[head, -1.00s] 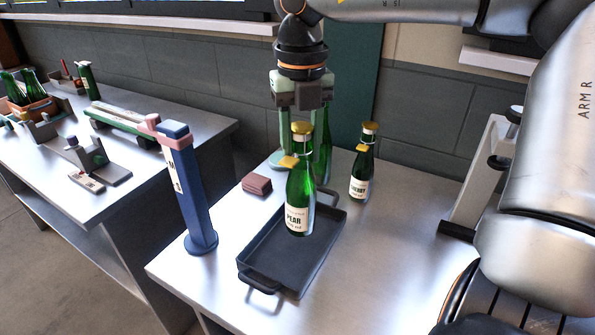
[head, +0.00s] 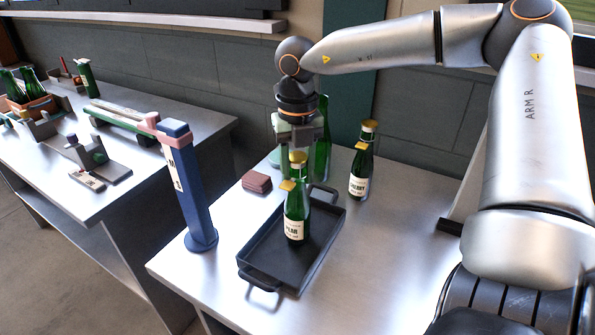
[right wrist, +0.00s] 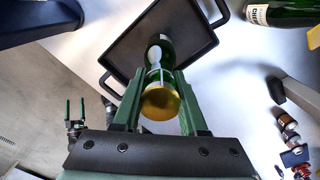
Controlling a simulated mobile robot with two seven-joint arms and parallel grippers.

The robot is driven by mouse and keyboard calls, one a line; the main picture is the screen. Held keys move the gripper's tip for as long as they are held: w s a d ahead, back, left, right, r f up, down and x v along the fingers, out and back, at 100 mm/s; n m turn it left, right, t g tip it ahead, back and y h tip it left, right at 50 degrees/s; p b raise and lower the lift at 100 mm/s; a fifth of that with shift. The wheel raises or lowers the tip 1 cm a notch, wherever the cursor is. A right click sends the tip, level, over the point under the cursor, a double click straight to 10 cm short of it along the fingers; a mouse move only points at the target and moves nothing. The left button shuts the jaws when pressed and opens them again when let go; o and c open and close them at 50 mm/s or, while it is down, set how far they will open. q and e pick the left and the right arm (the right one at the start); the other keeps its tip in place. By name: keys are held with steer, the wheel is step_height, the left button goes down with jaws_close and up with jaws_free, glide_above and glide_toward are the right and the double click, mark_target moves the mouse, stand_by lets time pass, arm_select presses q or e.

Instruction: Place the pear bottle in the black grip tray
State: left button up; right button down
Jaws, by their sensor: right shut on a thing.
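The pear bottle (head: 295,225), green glass with a gold cap and white label, is upright over the middle of the black grip tray (head: 262,255). Its base is at or just above the tray floor; I cannot tell if it touches. My right gripper (head: 299,160) is shut on the bottle's upper part from above. In the right wrist view the gold cap (right wrist: 161,102) sits between the fingers, with the tray (right wrist: 127,48) beyond. My left gripper (right wrist: 75,110) shows small in the right wrist view, its fingers apart and empty.
A cherry bottle (head: 360,175) stands right of the tray, another green bottle (head: 323,150) behind the gripper. A blue post (head: 187,195) stands left, near stacked brown blocks (head: 257,181). The front right table is clear. A second table (head: 120,185) holds fixtures and bottles.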

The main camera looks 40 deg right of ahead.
steer(key=shift+f+b, duration=0.25)
steer(key=shift+b, duration=0.1)
steer(key=shift+c, duration=2.2)
jaws_free()
steer(key=shift+r, duration=0.1)
steer(key=shift+r+p, duration=0.4)
steer(key=shift+r, duration=0.05)
step_height(320, 180, up, 11)
steer(key=shift+f, duration=0.15)
steer(key=shift+r, duration=0.4)
steer(key=shift+p, duration=0.35)
